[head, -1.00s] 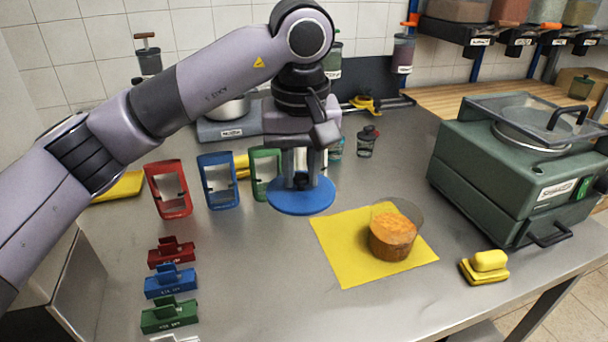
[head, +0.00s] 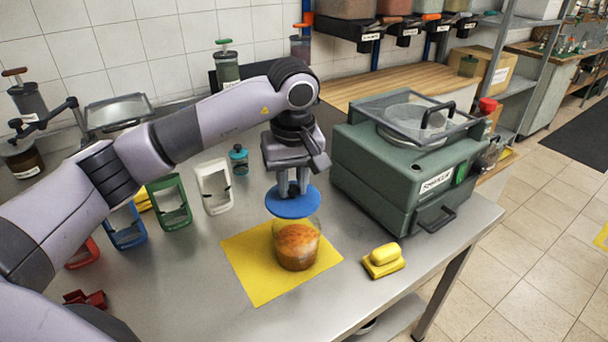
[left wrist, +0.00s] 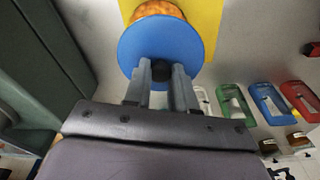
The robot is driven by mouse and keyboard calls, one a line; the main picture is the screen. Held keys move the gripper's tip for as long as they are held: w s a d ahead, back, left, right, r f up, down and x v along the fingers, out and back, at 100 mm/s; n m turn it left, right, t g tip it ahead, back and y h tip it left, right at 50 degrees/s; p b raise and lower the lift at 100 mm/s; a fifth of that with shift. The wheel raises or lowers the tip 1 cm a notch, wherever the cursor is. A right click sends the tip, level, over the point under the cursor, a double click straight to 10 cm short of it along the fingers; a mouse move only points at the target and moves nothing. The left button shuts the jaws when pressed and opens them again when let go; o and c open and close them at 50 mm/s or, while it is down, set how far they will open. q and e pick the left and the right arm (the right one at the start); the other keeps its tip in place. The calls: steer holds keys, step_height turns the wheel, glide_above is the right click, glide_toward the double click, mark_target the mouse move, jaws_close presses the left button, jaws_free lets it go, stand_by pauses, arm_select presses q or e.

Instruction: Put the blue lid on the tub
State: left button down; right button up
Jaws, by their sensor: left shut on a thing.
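The blue lid (head: 291,203) is a flat round disc with a dark knob. My left gripper (head: 293,187) is shut on its knob and holds it level, above and slightly behind the tub. The tub (head: 297,246) is clear, with orange contents, and stands upright on a yellow mat (head: 250,280). The lid overlaps the tub's rear rim in the head view; I cannot tell the exact gap. In the left wrist view the lid (left wrist: 160,45) hides most of the tub (left wrist: 157,10), whose orange contents show past the lid's edge. My right gripper is not in view.
A green machine (head: 400,165) stands close to the right of the lid. A yellow block (head: 383,260) lies at the right of the mat. White (head: 214,187), green (head: 170,202) and blue (head: 125,226) frames stand at the left. A teal-capped jar (head: 239,160) stands behind.

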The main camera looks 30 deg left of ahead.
mark_target(296, 197)
arm_select(q)
steer(key=shift+w+d+f, duration=0.1)
steer(key=shift+w+d, duration=0.05)
steer(key=shift+w, duration=0.1)
steer(key=shift+f, duration=0.15)
steer(key=shift+f+b, duration=2.15)
steer(key=shift+f, duration=0.9)
steer(key=shift+f+b, duration=0.15)
steer(key=shift+b, duration=0.2)
steer(key=shift+c, duration=1.9)
jaws_free()
